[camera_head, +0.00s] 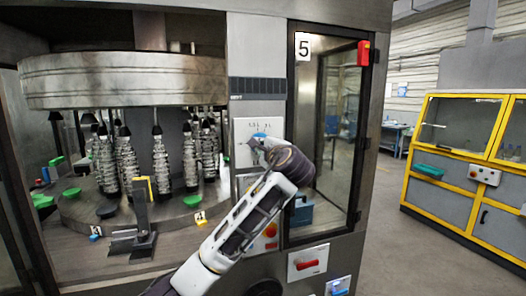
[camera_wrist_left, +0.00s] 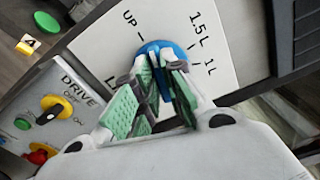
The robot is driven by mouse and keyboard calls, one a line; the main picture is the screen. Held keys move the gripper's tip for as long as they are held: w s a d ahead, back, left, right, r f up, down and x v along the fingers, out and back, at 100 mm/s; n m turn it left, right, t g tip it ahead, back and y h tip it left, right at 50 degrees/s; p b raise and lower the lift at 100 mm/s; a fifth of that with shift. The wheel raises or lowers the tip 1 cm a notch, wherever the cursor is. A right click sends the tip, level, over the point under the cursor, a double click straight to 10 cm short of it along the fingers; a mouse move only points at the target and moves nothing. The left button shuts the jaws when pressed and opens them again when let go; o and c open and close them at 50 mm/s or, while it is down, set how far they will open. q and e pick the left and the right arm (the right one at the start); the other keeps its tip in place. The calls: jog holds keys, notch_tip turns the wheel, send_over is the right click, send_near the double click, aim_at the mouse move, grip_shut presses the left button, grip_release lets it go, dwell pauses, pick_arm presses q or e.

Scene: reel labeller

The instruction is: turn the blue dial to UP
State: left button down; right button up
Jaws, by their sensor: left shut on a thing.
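The blue dial (camera_wrist_left: 150,48) sits on a white plate (camera_wrist_left: 224,62) with the printed marks UP, 1.5L and 1L; another mark at the lower left is partly hidden. In the wrist view my left gripper (camera_wrist_left: 163,66) is shut on the dial, with green-padded fingers on either side of its raised grip. The fingers hide much of the dial, so I cannot tell which mark it points to. In the head view the dial (camera_head: 259,136) shows as a small blue patch above my left gripper (camera_head: 257,144). My right gripper is out of view.
To the right is a glass door (camera_head: 325,140) marked 5. A carousel with coil-like columns stands to the left. The floor at right is clear.

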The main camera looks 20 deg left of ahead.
pick_arm(q)
jog(key=shift+f+n+b, duration=0.2)
jog(key=shift+n+b, duration=0.3)
jog(key=shift+n, duration=0.8)
jog(key=c, duration=1.5)
grip_release()
jog(key=shift+r, duration=0.1)
jog(key=shift+s, duration=0.1)
jog(key=v, duration=1.2)
